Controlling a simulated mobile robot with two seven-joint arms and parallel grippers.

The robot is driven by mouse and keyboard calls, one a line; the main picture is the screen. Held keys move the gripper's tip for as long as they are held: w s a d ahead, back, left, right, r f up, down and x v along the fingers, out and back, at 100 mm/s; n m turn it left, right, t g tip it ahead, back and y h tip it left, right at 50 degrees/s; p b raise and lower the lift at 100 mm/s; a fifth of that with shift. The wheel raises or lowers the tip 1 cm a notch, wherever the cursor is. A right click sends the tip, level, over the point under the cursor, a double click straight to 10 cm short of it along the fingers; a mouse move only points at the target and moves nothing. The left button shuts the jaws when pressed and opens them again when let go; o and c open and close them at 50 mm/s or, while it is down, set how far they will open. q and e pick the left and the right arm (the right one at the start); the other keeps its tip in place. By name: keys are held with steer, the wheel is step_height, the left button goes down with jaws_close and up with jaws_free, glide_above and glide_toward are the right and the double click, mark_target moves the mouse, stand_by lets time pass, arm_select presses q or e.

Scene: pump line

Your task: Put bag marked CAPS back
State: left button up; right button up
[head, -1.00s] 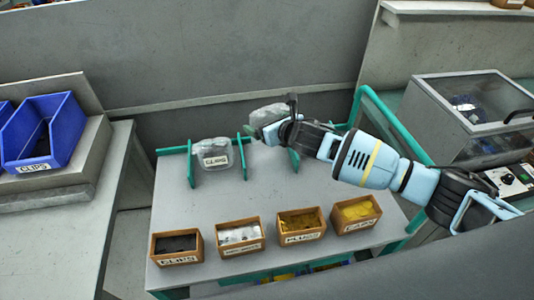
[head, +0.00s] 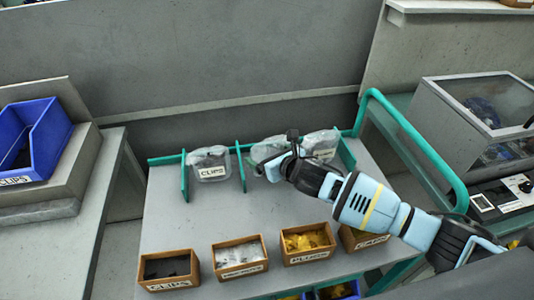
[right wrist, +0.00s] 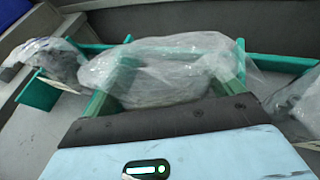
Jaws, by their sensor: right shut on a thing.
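My right gripper (head: 275,163) is shut on a clear plastic bag (head: 262,150) at the middle slot of the green divider rack (head: 240,165). The bag's label is hidden, so I cannot read its mark. In the right wrist view the held bag (right wrist: 165,65) lies across the green fingers, between rack dividers, with other bags at both sides. Whether it rests on the surface is unclear. A bag labelled CLIPS (head: 209,163) stands in the left slot. Another labelled bag (head: 322,145), its text too small to read, is in the right slot. My left gripper is not in view.
Several small brown boxes line the near table edge, including CLIPS (head: 168,270), PLUGS (head: 307,243) and a partly covered one at right. A green rail (head: 415,145) and a lidded grey case (head: 480,110) are right. A blue bin (head: 35,140) is left.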

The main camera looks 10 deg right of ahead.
steer(key=shift+w, duration=0.1)
steer(key=o, duration=0.7)
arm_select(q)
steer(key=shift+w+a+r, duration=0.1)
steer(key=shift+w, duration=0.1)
arm_select(e)
steer(key=shift+r, duration=0.25)
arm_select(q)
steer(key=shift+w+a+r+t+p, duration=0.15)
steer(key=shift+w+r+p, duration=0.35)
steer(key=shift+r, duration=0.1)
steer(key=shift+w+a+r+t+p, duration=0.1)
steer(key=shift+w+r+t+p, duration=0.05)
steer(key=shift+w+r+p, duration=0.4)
arm_select(e)
steer(key=shift+v, duration=6)
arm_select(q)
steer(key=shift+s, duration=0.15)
arm_select(e)
steer(key=shift+f, duration=0.15)
